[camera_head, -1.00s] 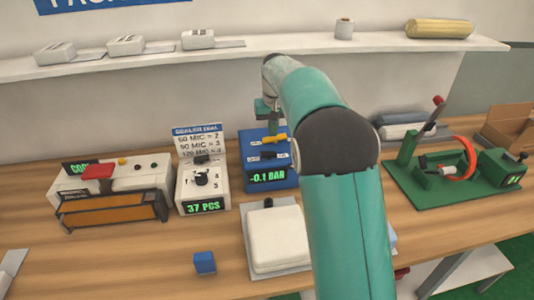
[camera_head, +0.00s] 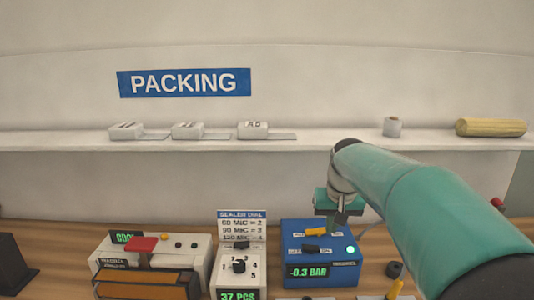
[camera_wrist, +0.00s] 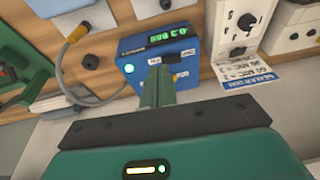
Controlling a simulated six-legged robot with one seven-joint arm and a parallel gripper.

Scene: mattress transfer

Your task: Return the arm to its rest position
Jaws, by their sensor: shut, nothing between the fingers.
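My green arm reaches in from the right in the head view. My gripper (camera_head: 338,222) is shut and empty, pointing down beside the yellow switch at the top of the blue vacuum box (camera_head: 305,255). I cannot tell in the head view whether it touches the box. In the wrist view the shut fingers (camera_wrist: 158,70) overlap the edge of the blue box (camera_wrist: 185,60), next to its switches. The box's display reads -0.3 BAR, and a green light is lit on it.
The white dial box (camera_head: 227,268) and the sealer (camera_head: 150,265) stand to the left. A wall shelf (camera_head: 300,140) holds white packs, a small roll and a yellow roll (camera_head: 490,127). A yellow-ended hose (camera_wrist: 75,40) runs beside the blue box.

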